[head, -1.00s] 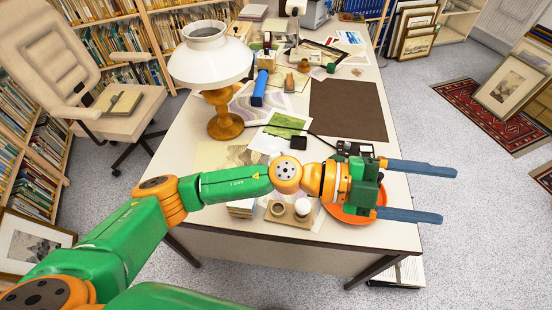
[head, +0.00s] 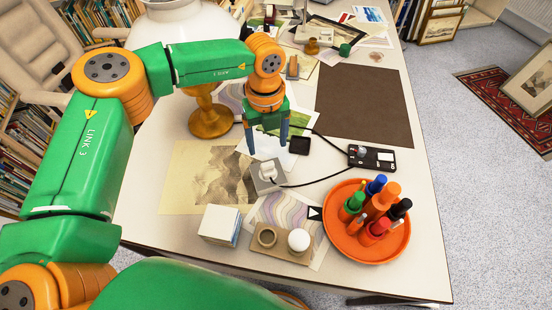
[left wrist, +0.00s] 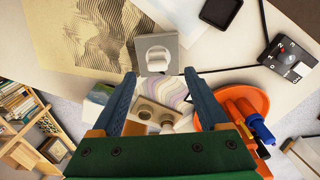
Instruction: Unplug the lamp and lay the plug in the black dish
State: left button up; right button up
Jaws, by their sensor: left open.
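The lamp's white shade (head: 195,30) and wooden base (head: 208,118) stand on the table at the upper left, partly behind my left arm. A white plug (head: 267,172) sits in a grey socket block (head: 262,183), which also shows in the left wrist view (left wrist: 173,42). The small square black dish (head: 299,145) lies just beyond the socket to the right and looks empty; the left wrist view cuts it off (left wrist: 219,12). My left gripper (head: 267,148) is open and points down above the socket, with the plug ahead between its fingertips (left wrist: 159,73). My right gripper is out of view.
A black cord runs from the plug to a black control box (head: 371,157) and on towards the lamp. An orange tray (head: 345,248) holds several upright markers. A white box (head: 220,226) and a tan holder (head: 280,245) stand near the front edge.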

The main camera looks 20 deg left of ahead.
aim_at(267, 164)
pick_arm(q)
jog(key=shift+f, duration=0.35)
jog(key=shift+s+r, duration=0.6)
jog(key=shift+s, duration=0.3)
jog(key=shift+w+f, duration=0.35)
jog(key=shift+f, duration=0.35)
notch_tip(267, 164, down, 8)
jog(key=b, duration=0.6)
jog(key=shift+b, duration=0.4)
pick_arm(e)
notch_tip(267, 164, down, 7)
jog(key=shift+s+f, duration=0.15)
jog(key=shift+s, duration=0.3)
pick_arm(q)
jog(key=shift+s, duration=0.1)
grip_shut()
